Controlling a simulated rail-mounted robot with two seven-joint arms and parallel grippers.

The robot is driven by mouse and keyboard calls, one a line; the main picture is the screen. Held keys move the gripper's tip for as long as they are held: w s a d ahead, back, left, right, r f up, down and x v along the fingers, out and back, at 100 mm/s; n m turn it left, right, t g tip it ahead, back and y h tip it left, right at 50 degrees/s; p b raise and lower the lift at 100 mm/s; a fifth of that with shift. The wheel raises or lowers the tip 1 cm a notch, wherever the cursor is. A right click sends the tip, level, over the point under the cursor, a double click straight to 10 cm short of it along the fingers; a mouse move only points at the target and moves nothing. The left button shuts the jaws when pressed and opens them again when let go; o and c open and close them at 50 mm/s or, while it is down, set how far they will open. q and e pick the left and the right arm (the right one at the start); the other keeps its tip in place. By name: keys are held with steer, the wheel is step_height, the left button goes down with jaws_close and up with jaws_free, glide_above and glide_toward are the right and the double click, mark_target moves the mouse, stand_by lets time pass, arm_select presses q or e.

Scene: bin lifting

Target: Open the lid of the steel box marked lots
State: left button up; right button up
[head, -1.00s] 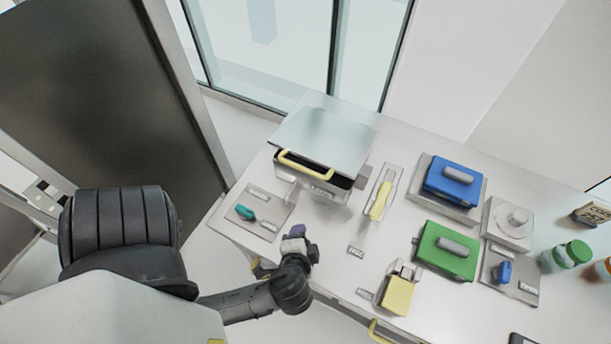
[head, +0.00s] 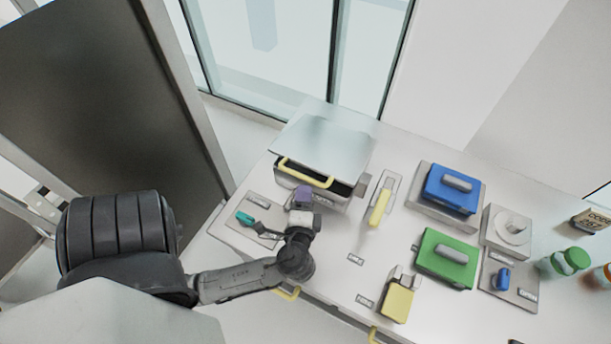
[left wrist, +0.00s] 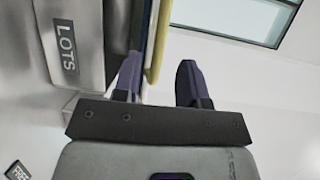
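The steel box (head: 323,197) stands at the back left of the table, and its front label reads LOTS in the left wrist view (left wrist: 68,47). Its pale lid (head: 325,145) sits tilted, with a dark gap below its front edge. A yellow handle (head: 306,172) runs along that edge. My left gripper (head: 303,192) is in front of the box, just below the handle. In the left wrist view its fingers (left wrist: 160,80) are apart, and the yellow handle (left wrist: 160,42) shows between their tips; I cannot tell whether they touch it. My right gripper is not in view.
A teal-handled lever (head: 245,218) lies left of my gripper. A yellow-handled lever (head: 380,208) stands right of the box. Further right are a blue-lidded box (head: 440,198), a green-lidded box (head: 430,262), a yellow flap (head: 396,304) and a knob (head: 516,226).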

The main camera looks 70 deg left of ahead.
mark_target(305, 177)
arm_select(q)
steer(key=shift+x, duration=3.05)
steer(key=shift+c, duration=0.3)
jaws_close()
steer(key=shift+p, duration=0.3)
